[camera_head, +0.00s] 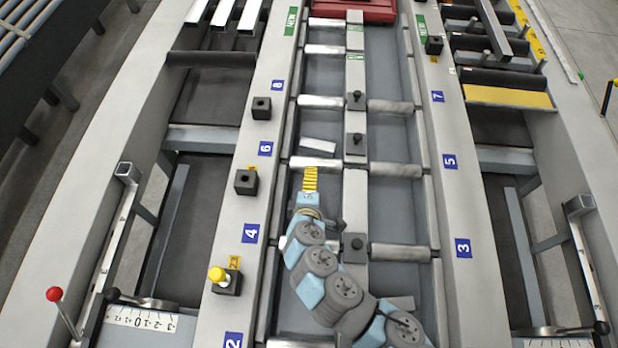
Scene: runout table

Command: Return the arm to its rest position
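My arm reaches up from the bottom right over the middle channel of the runout table (213,300), with grey joints and light blue links. My gripper (310,184) is at its far end, where a yellow, dark-striped part shows, left of the central rail and roughly level with the blue labels 4 and 6. The fingers cannot be made out, so I cannot tell whether it is open or shut, or whether it holds anything. A small pale flat piece (318,145) lies in the channel just beyond it, apparently apart from it.
Dark posts (357,99) stand along the central rail. Black blocks (246,182) line the left beam; one carries a yellow knob (217,274). Metal rollers (397,170) cross the channel. A red tray (352,10) sits at the far end. A red-knobbed lever (54,294) stands at lower left.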

